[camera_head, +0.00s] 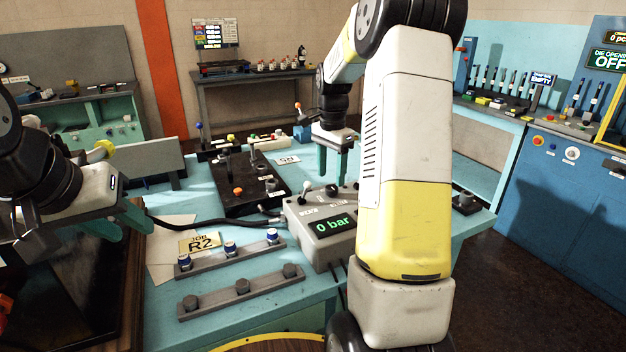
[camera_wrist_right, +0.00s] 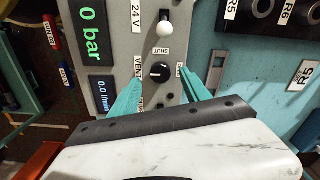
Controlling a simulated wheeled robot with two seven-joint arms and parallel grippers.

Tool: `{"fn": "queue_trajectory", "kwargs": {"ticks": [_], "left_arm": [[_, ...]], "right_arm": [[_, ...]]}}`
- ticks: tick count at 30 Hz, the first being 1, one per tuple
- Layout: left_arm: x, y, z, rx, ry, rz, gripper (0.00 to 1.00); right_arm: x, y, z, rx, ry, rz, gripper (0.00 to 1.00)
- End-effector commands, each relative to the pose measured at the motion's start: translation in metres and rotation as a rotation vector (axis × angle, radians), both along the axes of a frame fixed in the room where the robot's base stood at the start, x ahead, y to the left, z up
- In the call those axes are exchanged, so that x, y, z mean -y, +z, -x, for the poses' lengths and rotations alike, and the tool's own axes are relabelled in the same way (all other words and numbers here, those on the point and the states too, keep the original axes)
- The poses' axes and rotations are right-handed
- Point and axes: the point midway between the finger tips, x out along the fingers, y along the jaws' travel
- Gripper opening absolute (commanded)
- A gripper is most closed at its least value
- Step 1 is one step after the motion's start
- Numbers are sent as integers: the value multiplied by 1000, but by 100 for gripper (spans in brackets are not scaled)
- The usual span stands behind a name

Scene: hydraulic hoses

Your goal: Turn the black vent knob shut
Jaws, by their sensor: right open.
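The black vent knob (camera_wrist_right: 158,71) is a round knob with a white pointer mark on the face of a grey control box. Labels reading VENT and SHUT sit close to it. In the right wrist view my right gripper (camera_wrist_right: 161,82) is open, with one teal finger on each side of the knob; I cannot tell whether they touch it. In the head view my right gripper (camera_head: 332,172) points down above the grey box (camera_head: 318,232). My left gripper (camera_head: 125,222) is at the left, away from the box; its finger gap is unclear.
A white-tipped toggle (camera_wrist_right: 163,29) stands beside the knob. The box displays 0 bar. A rail with blue-capped fittings (camera_head: 230,248) and a rail with dark fittings (camera_head: 242,287) lie at the front.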

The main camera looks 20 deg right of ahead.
Motion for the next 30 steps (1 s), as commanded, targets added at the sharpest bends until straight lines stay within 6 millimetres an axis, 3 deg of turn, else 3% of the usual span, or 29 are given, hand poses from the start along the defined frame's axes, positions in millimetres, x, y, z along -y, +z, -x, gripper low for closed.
{"fn": "queue_trajectory", "kwargs": {"ticks": [7,17,20,26,30], "left_arm": [[0,0,0,0,0,0,36],[0,0,0,0,0,0,36],[0,0,0,0,0,0,36],[0,0,0,0,0,0,36],[0,0,0,0,0,0,36]], "right_arm": [[0,-32,1,0,-1,-1,55],[0,-38,0,2,1,0,55],[0,-38,0,2,1,0,42],[0,-38,0,2,1,0,2],[0,-38,0,2,3,0,0]]}}
